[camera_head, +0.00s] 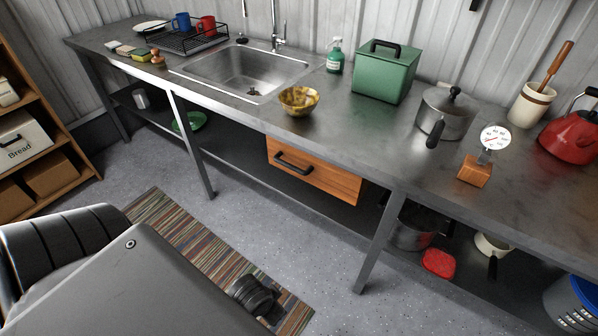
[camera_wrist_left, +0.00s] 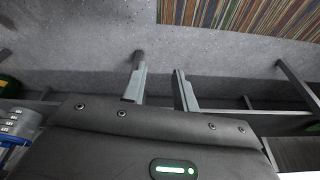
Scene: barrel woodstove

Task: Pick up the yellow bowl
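The yellow bowl (camera_head: 298,101) stands upright on the metal counter (camera_head: 330,125), at its front edge just right of the sink. It has a mottled yellow-brown surface and looks empty. The bowl does not show in the left wrist view. My left gripper (camera_wrist_left: 159,88) shows in the left wrist view with its two fingers apart and nothing between them. Grey floor and table legs lie beyond the fingers.
The sink (camera_head: 245,72) is left of the bowl. A green soap bottle (camera_head: 335,57), green box (camera_head: 384,72) and lidded pot (camera_head: 445,112) stand behind and right. A wooden drawer (camera_head: 313,172) hangs below. Counter around the bowl's right side is clear. A striped rug (camera_head: 190,240) lies in front.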

